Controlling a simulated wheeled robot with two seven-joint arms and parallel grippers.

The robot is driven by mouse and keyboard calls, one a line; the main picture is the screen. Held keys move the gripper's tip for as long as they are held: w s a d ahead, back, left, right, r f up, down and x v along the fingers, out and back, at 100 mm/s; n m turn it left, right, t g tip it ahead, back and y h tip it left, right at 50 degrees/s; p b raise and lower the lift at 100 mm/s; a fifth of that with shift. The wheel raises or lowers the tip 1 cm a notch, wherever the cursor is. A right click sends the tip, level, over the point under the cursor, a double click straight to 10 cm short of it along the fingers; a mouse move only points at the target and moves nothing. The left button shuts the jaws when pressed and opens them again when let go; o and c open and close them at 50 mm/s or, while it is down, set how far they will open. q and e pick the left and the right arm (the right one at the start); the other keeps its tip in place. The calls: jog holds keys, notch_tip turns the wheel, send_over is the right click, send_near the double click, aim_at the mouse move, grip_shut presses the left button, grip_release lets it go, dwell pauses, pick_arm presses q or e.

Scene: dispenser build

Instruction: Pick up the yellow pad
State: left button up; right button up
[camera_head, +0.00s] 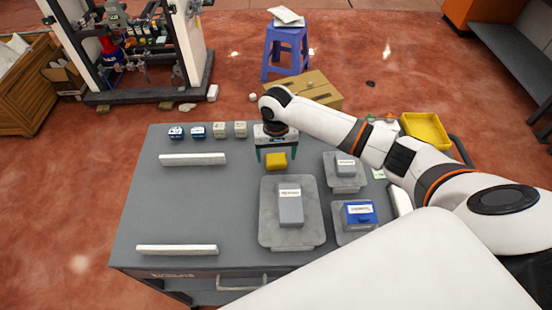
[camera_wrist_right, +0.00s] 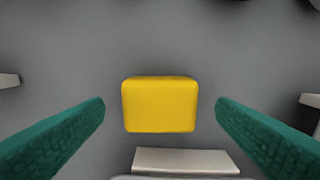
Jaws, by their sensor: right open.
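The yellow pad (camera_head: 276,161) is a small block lying on the grey table top (camera_head: 195,205), near its back middle. In the right wrist view the yellow pad (camera_wrist_right: 160,104) sits centred between two green fingers. My right gripper (camera_head: 276,153) is open and empty, with a finger on each side of the pad and a clear gap to each. I cannot tell its exact height above the table. My left gripper is not in view.
Several small blocks (camera_head: 219,130) stand in a row left of the gripper. Grey trays holding a grey box (camera_head: 290,206) and a blue box (camera_head: 359,213) are in front. White bars (camera_head: 192,159) lie at left. A yellow bin (camera_head: 426,130) is at right.

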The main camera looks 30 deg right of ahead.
aim_at(276, 159)
jog(key=shift+f, duration=1.1)
jog(key=c, duration=1.1)
jog(key=shift+o, duration=0.2)
notch_tip(276, 159, up, 10)
jog(key=b, duration=0.1)
jog(key=o, duration=0.4)
jog(key=c, duration=0.3)
